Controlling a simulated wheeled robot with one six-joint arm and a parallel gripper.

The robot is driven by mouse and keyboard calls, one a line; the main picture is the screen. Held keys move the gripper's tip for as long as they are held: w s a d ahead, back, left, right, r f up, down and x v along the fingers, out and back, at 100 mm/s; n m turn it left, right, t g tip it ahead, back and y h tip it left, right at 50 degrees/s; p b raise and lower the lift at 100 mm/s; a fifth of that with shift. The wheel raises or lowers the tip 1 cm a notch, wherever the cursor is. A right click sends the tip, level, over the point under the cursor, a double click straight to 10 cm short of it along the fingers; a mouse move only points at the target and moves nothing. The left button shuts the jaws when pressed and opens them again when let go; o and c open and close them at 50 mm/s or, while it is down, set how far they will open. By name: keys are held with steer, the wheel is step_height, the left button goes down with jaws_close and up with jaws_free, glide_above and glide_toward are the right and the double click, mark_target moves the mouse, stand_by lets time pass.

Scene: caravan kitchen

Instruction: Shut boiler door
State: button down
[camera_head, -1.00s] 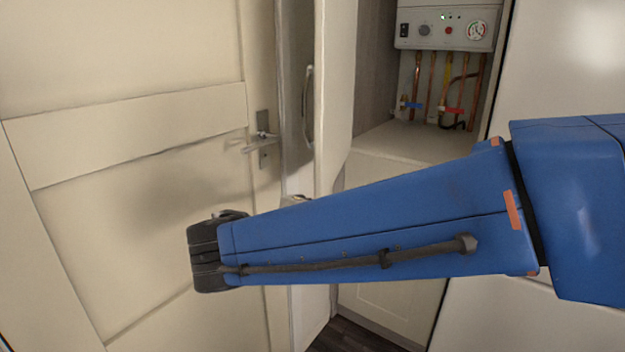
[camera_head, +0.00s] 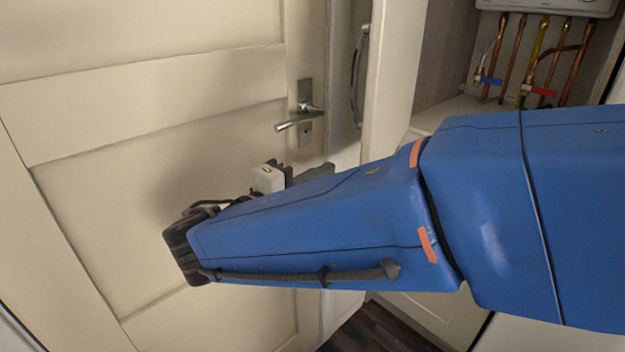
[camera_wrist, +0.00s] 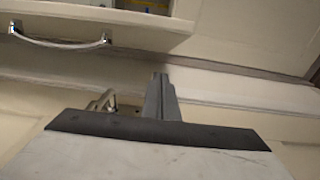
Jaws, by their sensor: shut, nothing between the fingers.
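The boiler door (camera_head: 392,70) stands open at the upper middle of the head view, seen nearly edge-on, with a curved metal handle (camera_head: 357,75) on its face. In the wrist view the same handle (camera_wrist: 60,42) is at the upper left on the door's pale panel. The boiler (camera_head: 548,5) is only partly in view at the top right, inside the open cupboard. My gripper (camera_head: 318,173) is shut and empty, below the door handle and partly hidden by my blue arm. Its fingers (camera_wrist: 160,88) point up in the wrist view, apart from the handle.
A cream panelled door (camera_head: 150,120) with a lever handle (camera_head: 298,122) fills the left side, close to my gripper. Copper pipes (camera_head: 507,60) run below the boiler. Dark wood floor (camera_head: 370,330) shows at the bottom.

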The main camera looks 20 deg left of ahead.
steer(key=w+d, duration=0.4)
steer(key=d, duration=0.1)
steer(key=shift+d, duration=0.2)
stand_by(0.4)
